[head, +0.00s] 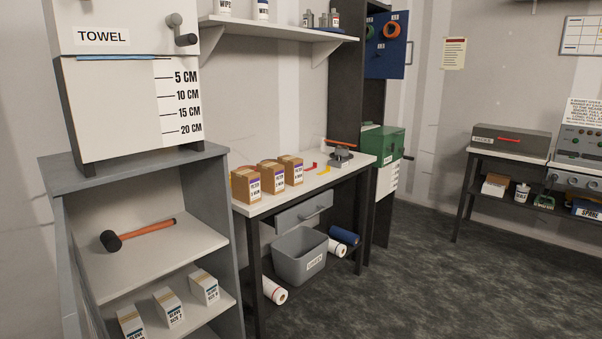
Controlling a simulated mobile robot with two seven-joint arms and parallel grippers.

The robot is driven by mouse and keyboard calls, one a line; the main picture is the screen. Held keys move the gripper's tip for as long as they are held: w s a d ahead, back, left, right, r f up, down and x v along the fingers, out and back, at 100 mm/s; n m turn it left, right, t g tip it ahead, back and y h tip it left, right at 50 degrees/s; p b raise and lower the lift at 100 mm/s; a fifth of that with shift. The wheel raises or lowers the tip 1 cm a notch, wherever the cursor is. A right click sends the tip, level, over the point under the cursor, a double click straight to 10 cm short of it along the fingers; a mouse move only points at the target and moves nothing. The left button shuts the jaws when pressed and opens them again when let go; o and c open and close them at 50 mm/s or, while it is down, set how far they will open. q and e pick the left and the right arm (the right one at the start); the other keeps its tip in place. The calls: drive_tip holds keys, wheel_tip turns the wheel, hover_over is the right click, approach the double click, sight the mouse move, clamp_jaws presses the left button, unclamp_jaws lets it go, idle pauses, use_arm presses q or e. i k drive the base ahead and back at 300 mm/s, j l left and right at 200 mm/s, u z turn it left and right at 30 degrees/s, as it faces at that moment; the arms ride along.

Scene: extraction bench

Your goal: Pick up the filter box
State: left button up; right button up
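Three brown cardboard boxes stand upright in a row on the white-topped bench (325,184): a left box (246,187), a middle box (271,178) and a right box (292,171). Each has a white label with small print that seems to read "filter" and a time in minutes; the numbers are too small to be sure of. The boxes stand close together near the bench's left end. Neither of my grippers is in view, and nothing is seen touching the boxes.
A grey shelf unit (140,165) with a mallet (138,234) and small white boxes (168,306) stands left of the bench. A balance-like device (340,156) and green machine (382,143) are to the right. A grey bin (300,256) sits underneath. Floor at right is clear.

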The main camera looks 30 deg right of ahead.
sight(293, 164)
drive_tip(key=k+l, duration=0.1)
drive_tip(key=l, duration=0.3)
drive_tip(key=k+l, duration=0.15)
drive_tip(key=l, duration=0.75)
drive_tip(key=i+l+u, duration=0.1)
drive_tip(key=l, duration=0.35)
drive_tip(key=i+l, duration=0.25)
drive_tip(key=l, duration=0.3)
drive_tip(key=i+l+u, duration=0.1)
drive_tip(key=i+l, duration=0.4)
drive_tip(key=i+l+u, duration=0.1)
drive_tip(key=i+l, duration=0.25)
drive_tip(key=i, duration=0.25)
